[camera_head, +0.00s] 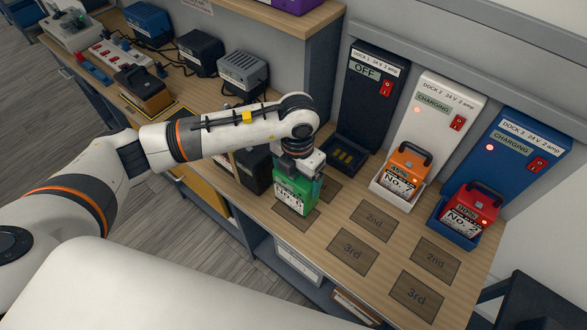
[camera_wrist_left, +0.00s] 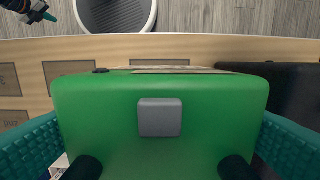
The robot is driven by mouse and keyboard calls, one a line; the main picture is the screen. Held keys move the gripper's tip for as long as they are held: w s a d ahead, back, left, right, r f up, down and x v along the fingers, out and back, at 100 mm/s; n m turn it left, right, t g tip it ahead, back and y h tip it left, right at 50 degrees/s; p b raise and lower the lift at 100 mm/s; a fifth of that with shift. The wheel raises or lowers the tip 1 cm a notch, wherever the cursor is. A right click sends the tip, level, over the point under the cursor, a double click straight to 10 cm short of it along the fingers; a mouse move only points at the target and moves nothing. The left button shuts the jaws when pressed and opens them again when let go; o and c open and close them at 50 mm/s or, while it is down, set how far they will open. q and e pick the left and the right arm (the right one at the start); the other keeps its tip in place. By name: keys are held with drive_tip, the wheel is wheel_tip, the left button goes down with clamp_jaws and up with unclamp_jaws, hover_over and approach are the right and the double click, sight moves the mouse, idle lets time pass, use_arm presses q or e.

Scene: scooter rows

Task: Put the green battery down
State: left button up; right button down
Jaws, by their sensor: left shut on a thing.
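My left gripper (camera_head: 300,166) points down and is shut on the green battery (camera_head: 296,193), which has a white label on its front. The battery is upright over the wooden bench (camera_head: 325,215), near marked squares in front of dock 1 (camera_head: 374,85). I cannot tell whether its base touches the bench. In the left wrist view the green battery (camera_wrist_left: 160,90) fills the middle between the teal fingers, with a grey square on its top. Part of what looks like my right gripper (camera_wrist_left: 42,16) shows at the top left corner there; its jaws are unclear.
Dock 1 reads OFF and its tray (camera_head: 345,155) is empty. An orange battery (camera_head: 403,170) sits in white dock 2, a red battery (camera_head: 468,209) in blue dock 3. Squares marked 2nd (camera_head: 374,220) and 3rd (camera_head: 351,251) are bare. A black block (camera_head: 253,172) stands left of the battery.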

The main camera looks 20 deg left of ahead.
use_arm(q)
drive_tip(key=shift+f+p, duration=0.6)
drive_tip(key=shift+f, duration=1.95)
drive_tip(key=shift+f, duration=0.1)
drive_tip(key=o, duration=1.8)
drive_tip(key=shift+s+f, duration=0.1)
drive_tip(key=shift+c, duration=0.2)
